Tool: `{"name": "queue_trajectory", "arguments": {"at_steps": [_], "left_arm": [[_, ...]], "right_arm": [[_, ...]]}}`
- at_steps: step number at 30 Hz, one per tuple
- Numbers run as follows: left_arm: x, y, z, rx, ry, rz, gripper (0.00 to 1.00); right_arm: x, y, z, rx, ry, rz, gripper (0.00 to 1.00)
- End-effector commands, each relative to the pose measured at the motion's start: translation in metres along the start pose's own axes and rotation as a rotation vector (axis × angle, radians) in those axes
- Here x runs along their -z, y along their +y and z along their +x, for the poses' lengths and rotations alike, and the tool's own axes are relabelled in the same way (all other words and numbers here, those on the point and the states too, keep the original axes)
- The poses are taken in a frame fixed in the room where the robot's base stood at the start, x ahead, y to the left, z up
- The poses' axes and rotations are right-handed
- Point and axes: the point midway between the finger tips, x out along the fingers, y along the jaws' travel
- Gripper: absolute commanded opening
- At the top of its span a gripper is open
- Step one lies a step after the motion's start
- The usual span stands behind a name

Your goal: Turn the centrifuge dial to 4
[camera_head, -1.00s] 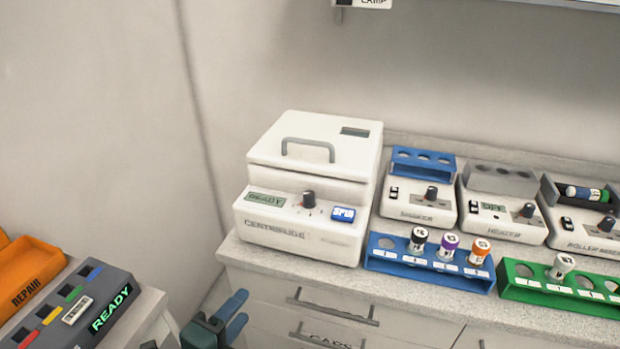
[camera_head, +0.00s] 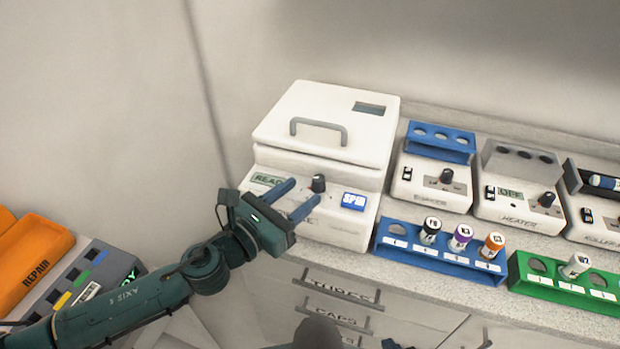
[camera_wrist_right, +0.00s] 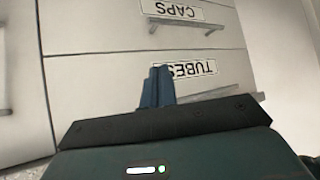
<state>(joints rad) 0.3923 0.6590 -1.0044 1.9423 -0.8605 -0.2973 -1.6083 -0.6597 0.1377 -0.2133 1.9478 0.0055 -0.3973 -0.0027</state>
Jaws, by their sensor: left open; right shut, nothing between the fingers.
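The white centrifuge (camera_head: 345,226) stands on the counter with its lid closed and a grey handle on top. Its dark dial (camera_head: 318,183) is on the front panel, between the small display (camera_head: 268,180) and the blue SPIN button (camera_head: 353,202). The dial's pointer and numbers are too small to read. My left gripper (camera_head: 298,196) is open in front of the panel, its two blue fingers pointing toward the dial, one on its left and one below it. I cannot tell whether they touch it. My right gripper (camera_wrist_right: 157,86) is shut and empty in the right wrist view, facing the drawers.
Right of the centrifuge stand a shaker (camera_head: 430,186) and a heater (camera_head: 517,212). A blue rack (camera_head: 400,246) with capped tubes and a green rack (camera_head: 545,283) line the counter's front. Drawers are below. An orange REPAIR bin (camera_head: 35,255) is at left.

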Motion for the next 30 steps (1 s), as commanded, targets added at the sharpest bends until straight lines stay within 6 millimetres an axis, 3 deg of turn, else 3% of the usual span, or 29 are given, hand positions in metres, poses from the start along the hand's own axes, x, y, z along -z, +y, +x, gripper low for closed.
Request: {"name": "queue_trajectory", "arguments": {"at_steps": [7, 19, 30], "left_arm": [[0.000, 0.000, 0.033, 0.000, -0.001, -0.002, 0.45], [0.001, 0.000, 0.039, 0.000, 0.000, -0.002, 0.44], [0.001, 0.000, 0.039, -0.001, 0.000, -0.002, 0.14]], "right_arm": [[0.006, 0.003, 0.003, -0.003, 0.012, -0.010, 0.00], [0.007, 0.004, 0.002, -0.003, 0.015, -0.010, 0.00], [0.006, 0.003, 0.002, -0.002, 0.014, -0.009, 0.00]]}}
